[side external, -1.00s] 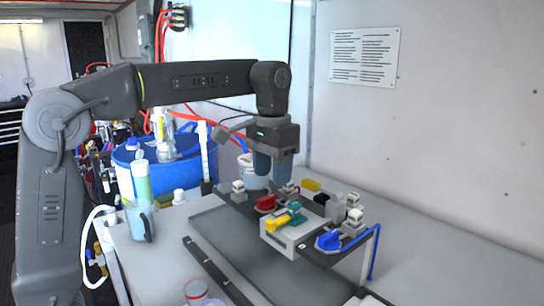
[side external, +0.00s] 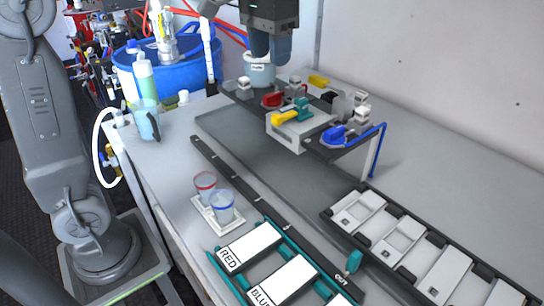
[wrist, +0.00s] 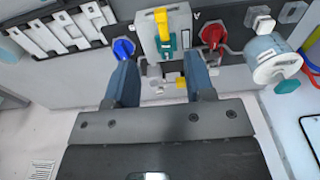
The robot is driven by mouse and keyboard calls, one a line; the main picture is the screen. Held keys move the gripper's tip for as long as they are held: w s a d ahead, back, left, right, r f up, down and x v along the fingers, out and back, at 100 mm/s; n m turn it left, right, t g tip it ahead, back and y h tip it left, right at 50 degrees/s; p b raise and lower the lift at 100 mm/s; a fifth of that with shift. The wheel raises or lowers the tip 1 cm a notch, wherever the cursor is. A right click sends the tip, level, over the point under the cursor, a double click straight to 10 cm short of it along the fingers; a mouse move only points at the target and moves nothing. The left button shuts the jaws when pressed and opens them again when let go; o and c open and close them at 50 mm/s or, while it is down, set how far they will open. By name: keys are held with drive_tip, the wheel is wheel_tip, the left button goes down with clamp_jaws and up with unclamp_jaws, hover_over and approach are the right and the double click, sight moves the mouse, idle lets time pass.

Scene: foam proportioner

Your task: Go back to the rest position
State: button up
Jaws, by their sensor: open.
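My gripper (side external: 270,58) hangs in the air above the panel, in front of the white tub, with its two blue fingers apart and nothing between them. The wrist view also shows my gripper (wrist: 158,62) open and empty. Below is a dark panel carrying a red knob (side external: 272,99), a blue knob (side external: 333,134) and a pale block (side external: 300,134) with a yellow handle (side external: 285,117) and a teal part (side external: 303,106). The wrist view shows the blue knob (wrist: 124,48), the red knob (wrist: 212,35) and the yellow handle (wrist: 160,20). The fingers look apart from all of these.
A white tub (side external: 259,72) stands behind the panel and a blue drum (side external: 183,75) at the left. Two clear cups (side external: 221,205) stand on a small tray. A teal rack (side external: 215,262) has RED and BLUE labels. A dark tray (side external: 392,262) holds pale pieces at right.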

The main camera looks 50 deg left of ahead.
drive_tip(key=s+f+t, duration=0.5)
drive_tip(key=s+f, duration=0.7)
drive_tip(key=s, duration=0.5)
drive_tip(key=shift+s+f, duration=0.25)
drive_tip(key=shift+f, duration=0.05)
idle(0.8)
